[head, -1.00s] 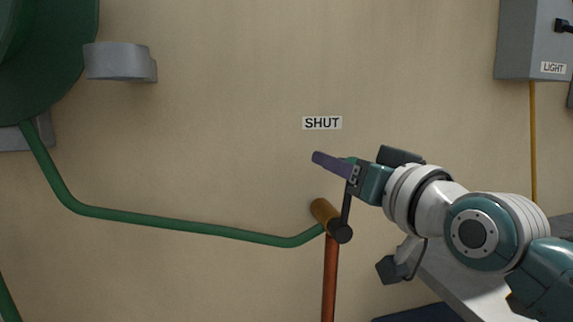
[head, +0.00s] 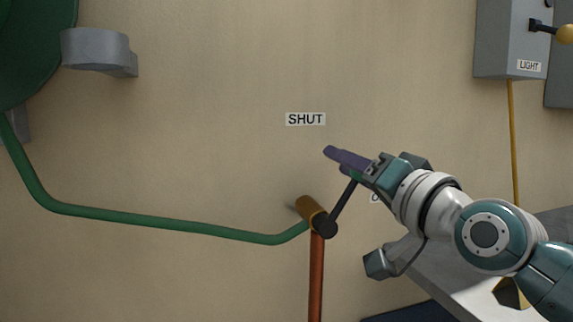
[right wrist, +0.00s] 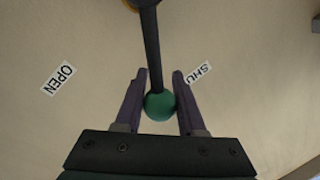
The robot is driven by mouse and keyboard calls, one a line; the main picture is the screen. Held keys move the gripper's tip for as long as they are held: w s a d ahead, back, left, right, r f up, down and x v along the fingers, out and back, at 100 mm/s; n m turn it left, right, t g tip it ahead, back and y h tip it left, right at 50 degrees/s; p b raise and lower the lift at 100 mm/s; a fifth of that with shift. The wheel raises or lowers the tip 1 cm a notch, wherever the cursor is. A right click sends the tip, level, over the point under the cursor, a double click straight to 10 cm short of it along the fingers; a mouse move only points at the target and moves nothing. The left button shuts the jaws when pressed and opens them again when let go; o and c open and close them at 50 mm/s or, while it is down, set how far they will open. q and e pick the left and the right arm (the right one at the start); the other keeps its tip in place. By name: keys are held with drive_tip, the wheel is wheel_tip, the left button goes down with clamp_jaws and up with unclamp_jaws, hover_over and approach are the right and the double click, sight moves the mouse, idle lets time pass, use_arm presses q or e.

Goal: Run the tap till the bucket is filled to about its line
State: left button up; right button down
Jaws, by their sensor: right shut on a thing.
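The brass tap (head: 309,208) is on the tan wall, at the top of a copper pipe (head: 316,275). Its dark lever (head: 341,205) leans up and to the right, between the SHUT label (head: 305,119) and a mostly hidden label behind my right gripper. My right gripper (head: 338,159) is shut on the lever's green knob. In the right wrist view the green knob (right wrist: 160,106) sits between the two purple fingers, with the OPEN label (right wrist: 58,78) to the left. The bucket, its line and any water are out of view. My left gripper is not in view.
A green hose (head: 160,224) runs along the wall from the green reel (head: 35,45) to the tap. A grey bracket (head: 95,50) juts out at upper left. A grey LIGHT box (head: 510,40) is at upper right, and a grey surface (head: 430,268) lies below my right arm.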

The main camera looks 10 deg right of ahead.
drive_tip(key=c, duration=0.5)
unclamp_jaws()
drive_tip(key=p+v, duration=0.1)
drive_tip(key=v, duration=0.9)
drive_tip(key=shift+w, duration=0.1)
